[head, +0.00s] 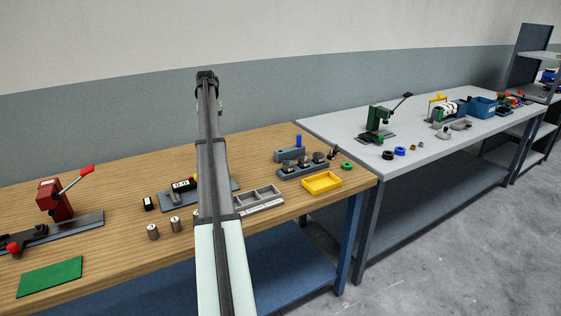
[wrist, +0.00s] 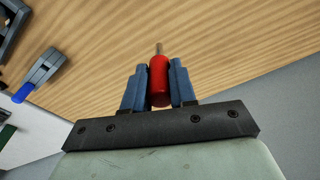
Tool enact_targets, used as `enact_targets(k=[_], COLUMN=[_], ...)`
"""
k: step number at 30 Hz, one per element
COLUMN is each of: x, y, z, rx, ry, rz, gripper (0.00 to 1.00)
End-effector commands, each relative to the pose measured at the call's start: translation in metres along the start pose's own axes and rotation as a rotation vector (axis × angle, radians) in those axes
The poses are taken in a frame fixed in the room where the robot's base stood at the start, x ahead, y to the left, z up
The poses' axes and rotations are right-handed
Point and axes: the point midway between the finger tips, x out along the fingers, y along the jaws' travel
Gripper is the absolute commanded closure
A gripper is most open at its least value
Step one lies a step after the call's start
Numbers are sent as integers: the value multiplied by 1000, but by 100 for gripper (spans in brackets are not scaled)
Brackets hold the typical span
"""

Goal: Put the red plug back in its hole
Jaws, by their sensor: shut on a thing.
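In the wrist view my gripper (wrist: 158,68) is shut on the red plug (wrist: 159,83), with one blue-grey finger on each side. A thin metal pin on the plug points away from the gripper, and its tip touches nothing that I can see. In the head view a grey block (head: 289,154) with a blue plug (head: 299,140) upright in it stands on the wooden bench. The block (wrist: 44,66) and blue plug (wrist: 22,93) also show at the wrist view's left, apart from my gripper. I cannot make out an empty hole. My arm hides the gripper and red plug in the head view.
On the wooden bench (head: 120,188), a grey holder with dark knobs (head: 303,171), a yellow tray (head: 322,182) and a grey compartment tray (head: 260,200) stand near the block. A red press (head: 53,199) and green mat (head: 50,277) are at left. A grey table (head: 345,127) adjoins.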

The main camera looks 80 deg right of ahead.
Motion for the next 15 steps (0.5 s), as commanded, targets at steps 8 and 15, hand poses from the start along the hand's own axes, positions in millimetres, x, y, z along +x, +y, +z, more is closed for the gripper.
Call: enact_targets(k=[8, 15], x=[8, 13], y=[124, 220], z=[-26, -35], rx=[93, 158], ry=[-1, -1], rz=[11, 19], gripper=[100, 100])
